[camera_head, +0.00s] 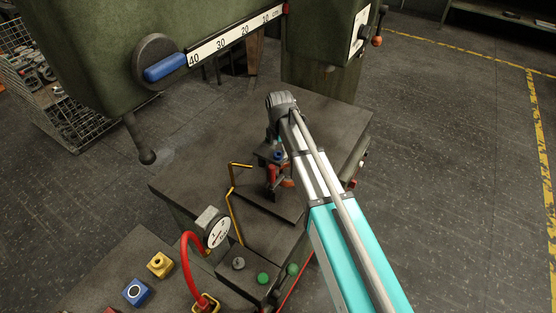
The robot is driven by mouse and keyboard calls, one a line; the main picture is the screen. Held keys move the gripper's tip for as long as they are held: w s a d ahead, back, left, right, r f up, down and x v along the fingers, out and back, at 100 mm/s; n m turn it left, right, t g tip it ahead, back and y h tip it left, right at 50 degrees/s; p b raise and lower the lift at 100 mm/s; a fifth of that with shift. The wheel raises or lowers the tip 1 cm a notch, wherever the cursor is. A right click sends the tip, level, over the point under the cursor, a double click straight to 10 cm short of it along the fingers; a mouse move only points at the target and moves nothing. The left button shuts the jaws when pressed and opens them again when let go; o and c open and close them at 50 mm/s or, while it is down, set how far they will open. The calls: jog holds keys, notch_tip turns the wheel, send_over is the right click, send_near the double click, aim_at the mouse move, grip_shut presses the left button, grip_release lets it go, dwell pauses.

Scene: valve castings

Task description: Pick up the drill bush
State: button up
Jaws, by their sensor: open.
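My arm reaches in from the lower right, and its end bends down over the machine table (215,145). My gripper (276,160) is small and dark there, low over a fixture with a red-orange clamp part (287,182). Its jaws are open, but the fingertips are hard to separate from the dark fixture. A small blue part (278,155) shows beside it; I cannot tell whether it belongs to the fixture or to my gripper. I cannot pick out the drill bush for certain; it may be hidden by my wrist or the fixture.
The green drilling machine head with a blue handle (165,67) overhangs the table. A yellow bent rod (232,195), a gauge (217,232) and a red hose (187,265) stand near the front. Yellow (160,264) and blue (137,292) blocks lie lower left. A wire basket (45,80) stands at left.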

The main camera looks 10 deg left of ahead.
jog(key=shift+f+b, duration=0.85)
jog(key=shift+f, duration=0.25)
grip_shut()
jog(key=shift+r, duration=0.25)
notch_tip(320, 180, up, 2)
jog(key=p, duration=0.2)
jog(key=shift+r+p, duration=0.1)
jog(key=shift+p, duration=0.25)
jog(key=s+d+r+p, duration=0.8)
jog(key=s+r+p, duration=0.2)
jog(key=s, duration=0.1)
jog(key=shift+d+r, duration=0.2)
jog(key=shift+d, duration=0.15)
